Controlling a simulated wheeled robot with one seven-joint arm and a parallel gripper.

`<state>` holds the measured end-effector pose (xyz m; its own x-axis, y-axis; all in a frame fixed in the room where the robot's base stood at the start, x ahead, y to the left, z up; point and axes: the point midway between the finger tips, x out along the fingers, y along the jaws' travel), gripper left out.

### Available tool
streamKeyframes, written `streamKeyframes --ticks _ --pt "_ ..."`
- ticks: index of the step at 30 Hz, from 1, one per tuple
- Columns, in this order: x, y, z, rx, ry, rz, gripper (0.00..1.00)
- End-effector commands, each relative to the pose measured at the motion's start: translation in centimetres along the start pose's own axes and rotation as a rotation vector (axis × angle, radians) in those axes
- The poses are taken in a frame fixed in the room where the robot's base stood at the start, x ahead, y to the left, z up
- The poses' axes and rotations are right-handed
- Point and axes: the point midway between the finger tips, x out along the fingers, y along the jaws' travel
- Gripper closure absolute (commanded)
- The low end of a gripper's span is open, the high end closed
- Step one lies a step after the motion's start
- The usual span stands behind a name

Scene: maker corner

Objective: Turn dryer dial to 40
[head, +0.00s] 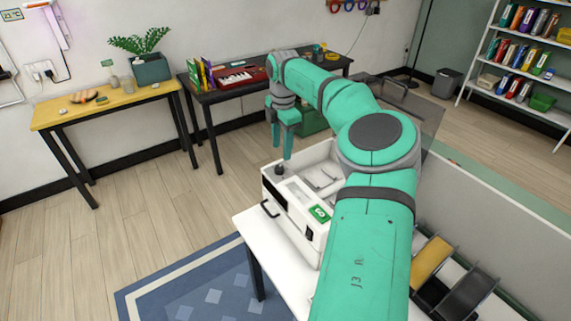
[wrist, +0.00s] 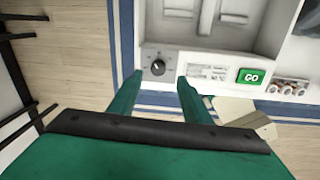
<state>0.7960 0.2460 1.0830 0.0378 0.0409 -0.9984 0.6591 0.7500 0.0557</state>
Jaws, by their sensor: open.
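The dryer (head: 292,205) is a white box on the white table in the head view, and it fills the upper part of the wrist view (wrist: 220,38). Its dial (wrist: 158,67) is a dark round knob on a pale panel; in the head view the knob (head: 279,170) shows at the box's far left corner. The dial's scale marks are too small to read. My gripper (wrist: 160,78) is open, with one green finger on each side of the dial in the picture; I cannot tell if they touch it. In the head view my gripper (head: 281,152) points down over the knob.
The white table (head: 262,239) carries the machine. A yellow table (head: 105,105) and a dark table (head: 235,88) stand behind. Bare floor lies left.

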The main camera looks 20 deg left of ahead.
Motion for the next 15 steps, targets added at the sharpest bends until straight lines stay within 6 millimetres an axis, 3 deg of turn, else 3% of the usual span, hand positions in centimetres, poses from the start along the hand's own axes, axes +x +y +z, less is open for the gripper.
streamKeyframes --ticks 9,15 --pt "5.6 0.0 -0.1 0.0 0.003 0.0 0.56" --pt "7.4 -0.4 0.7 0.01 0.0 0.0 0.56"
